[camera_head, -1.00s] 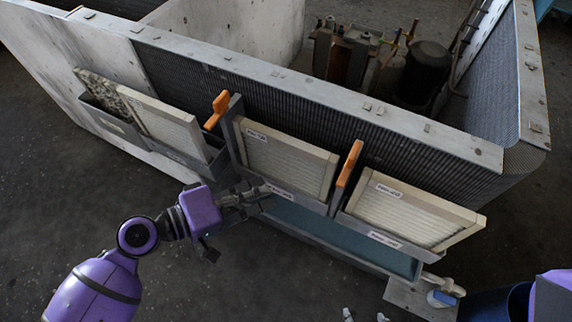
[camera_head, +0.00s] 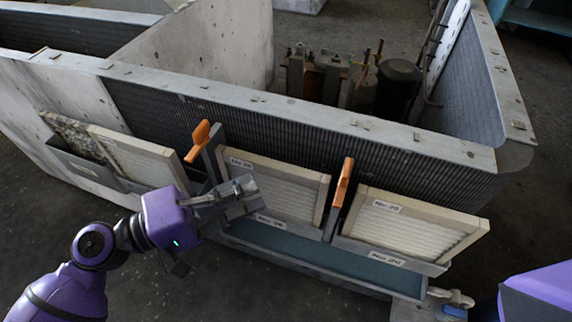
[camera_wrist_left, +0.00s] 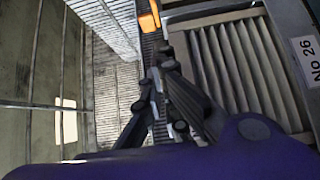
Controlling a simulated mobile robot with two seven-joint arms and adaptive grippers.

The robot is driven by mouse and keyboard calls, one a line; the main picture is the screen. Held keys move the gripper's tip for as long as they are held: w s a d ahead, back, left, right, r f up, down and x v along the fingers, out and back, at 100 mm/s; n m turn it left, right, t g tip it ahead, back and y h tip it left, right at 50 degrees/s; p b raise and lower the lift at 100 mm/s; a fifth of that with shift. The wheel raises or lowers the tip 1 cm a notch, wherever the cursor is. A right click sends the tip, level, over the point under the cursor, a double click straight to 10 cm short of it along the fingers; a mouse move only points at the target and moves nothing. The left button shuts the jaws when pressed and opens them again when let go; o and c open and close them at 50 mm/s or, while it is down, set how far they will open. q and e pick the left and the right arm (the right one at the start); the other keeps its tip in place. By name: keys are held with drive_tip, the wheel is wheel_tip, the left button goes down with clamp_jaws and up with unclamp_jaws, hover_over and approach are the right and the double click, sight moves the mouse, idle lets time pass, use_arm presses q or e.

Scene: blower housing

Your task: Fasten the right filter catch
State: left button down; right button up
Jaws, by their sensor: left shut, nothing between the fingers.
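Two orange catches stand on the housing wall: the right one (camera_head: 342,183) between the middle filter (camera_head: 285,188) and the right filter (camera_head: 415,222), the left one (camera_head: 198,141) left of the middle filter. Both handles point up, slightly tilted. My left gripper (camera_head: 250,193) is shut and empty, in front of the lower left part of the middle filter, between the catches and apart from both. The left wrist view shows my gripper (camera_wrist_left: 155,78), with an orange catch (camera_wrist_left: 148,16) beyond it; I cannot tell which one.
The housing's top rim (camera_head: 300,108) runs behind the filters. A third pale filter (camera_head: 135,160) sits in a grey holder at left. A teal ledge (camera_head: 320,258) lies below the middle and right filters. Dark floor is open in front.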

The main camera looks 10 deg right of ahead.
sight(344, 182)
use_arm(q)
drive_tip(key=d+p, duration=0.3)
drive_tip(key=d, duration=0.8)
drive_tip(key=shift+s+d, duration=0.25)
drive_tip(key=shift+s, duration=0.1)
drive_tip(key=shift+s+n+t+p, duration=0.25)
drive_tip(key=shift+n+t+p, duration=0.15)
drive_tip(key=shift+t+p, duration=0.25)
